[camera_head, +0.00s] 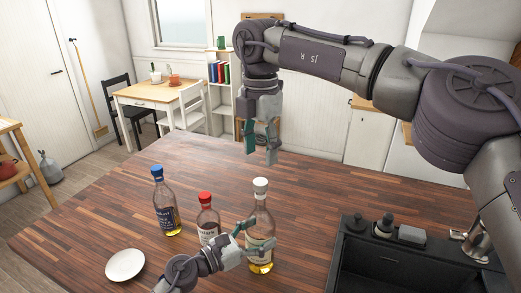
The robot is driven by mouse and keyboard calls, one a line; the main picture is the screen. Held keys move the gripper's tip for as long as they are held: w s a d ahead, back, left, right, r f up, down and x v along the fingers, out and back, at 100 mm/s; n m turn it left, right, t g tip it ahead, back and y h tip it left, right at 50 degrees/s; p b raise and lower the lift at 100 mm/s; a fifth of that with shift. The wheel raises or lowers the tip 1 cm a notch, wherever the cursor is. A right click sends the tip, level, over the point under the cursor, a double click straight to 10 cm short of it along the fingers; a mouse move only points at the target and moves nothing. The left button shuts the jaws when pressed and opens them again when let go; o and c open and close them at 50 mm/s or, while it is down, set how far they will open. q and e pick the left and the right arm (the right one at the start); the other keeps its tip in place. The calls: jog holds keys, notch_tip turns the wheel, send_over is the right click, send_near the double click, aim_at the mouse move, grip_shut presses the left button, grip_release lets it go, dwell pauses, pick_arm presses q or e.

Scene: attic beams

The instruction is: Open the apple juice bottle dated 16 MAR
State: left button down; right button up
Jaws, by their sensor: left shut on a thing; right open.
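Three bottles stand upright on the wooden counter (105,215). The blue-capped bottle (165,208) has a dark blue label and yellow liquid low inside. The shorter red-capped bottle (207,216) has a pale label. The white-capped bottle (261,208) is tallest, with yellow liquid at its base. My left gripper (262,236) is shut on the white-capped bottle around its body and partly hides its label. My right gripper (260,145) is open and empty, in the air above and behind the bottles. The dates on the labels are too small to read, so I cannot tell which is 16 MAR.
A white plate (125,265) lies at the counter's front left. The counter behind the bottles is clear.

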aim_at(260, 181)
notch_tip(260, 181, down, 8)
jog(key=shift+r, duration=0.2)
